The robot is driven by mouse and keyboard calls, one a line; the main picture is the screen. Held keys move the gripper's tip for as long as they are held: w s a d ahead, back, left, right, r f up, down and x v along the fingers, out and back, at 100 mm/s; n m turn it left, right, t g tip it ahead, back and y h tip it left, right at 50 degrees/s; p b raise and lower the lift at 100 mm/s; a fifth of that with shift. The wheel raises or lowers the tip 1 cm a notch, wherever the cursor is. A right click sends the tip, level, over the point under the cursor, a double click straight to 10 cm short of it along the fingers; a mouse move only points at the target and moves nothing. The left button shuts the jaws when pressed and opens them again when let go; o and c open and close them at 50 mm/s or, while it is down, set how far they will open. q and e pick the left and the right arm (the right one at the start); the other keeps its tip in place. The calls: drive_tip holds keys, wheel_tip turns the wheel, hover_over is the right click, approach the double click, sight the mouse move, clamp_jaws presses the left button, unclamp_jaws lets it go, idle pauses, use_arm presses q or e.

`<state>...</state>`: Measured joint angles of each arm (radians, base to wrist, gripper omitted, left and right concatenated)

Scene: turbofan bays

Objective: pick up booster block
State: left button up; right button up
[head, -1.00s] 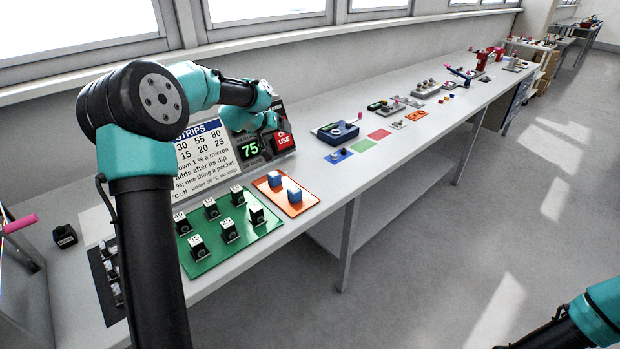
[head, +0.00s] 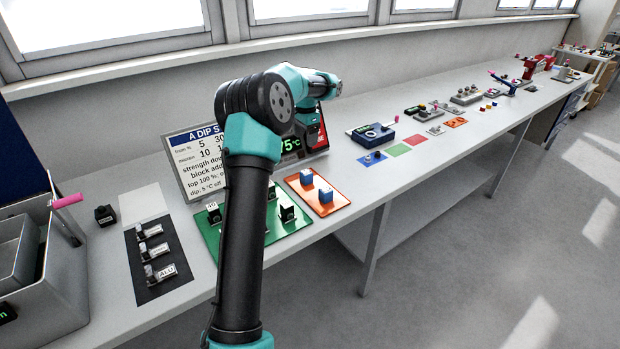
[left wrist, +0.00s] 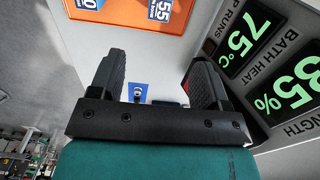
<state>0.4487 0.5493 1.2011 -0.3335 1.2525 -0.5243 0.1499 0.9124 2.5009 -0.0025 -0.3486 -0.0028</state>
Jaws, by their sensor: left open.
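Two blue blocks stand on an orange mat (head: 335,204) in the head view, one at the back (head: 306,177) and one in front (head: 326,196). Several black blocks stand on the green mat (head: 209,240), partly hidden behind my left arm. No label clearly reads booster, so I cannot tell which block it is. My left gripper (left wrist: 157,75) is open and empty in the left wrist view. The orange mat (left wrist: 125,12) and parts of two blue labelled blocks show there at the top, beyond the fingertips. My right gripper is out of view.
A dip sign (head: 195,165) and a lit display (head: 292,146) stand behind the mats, close to my left wrist. A black mat (head: 150,285) holds several small labelled pieces. A grey machine (head: 60,285) is at left.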

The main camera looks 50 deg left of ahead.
use_arm(q)
hover_over(306, 182)
wheel_tip(306, 182, down, 12)
drive_tip(key=shift+w+f, duration=0.1)
drive_tip(key=shift+w, duration=0.05)
idle(0.4)
drive_tip(key=shift+f, duration=0.1)
drive_tip(key=shift+f, duration=2.5)
drive_tip(key=shift+c, duration=0.4)
drive_tip(key=c, duration=1)
drive_tip(key=shift+o, duration=0.2)
drive_tip(key=shift+r, duration=0.1)
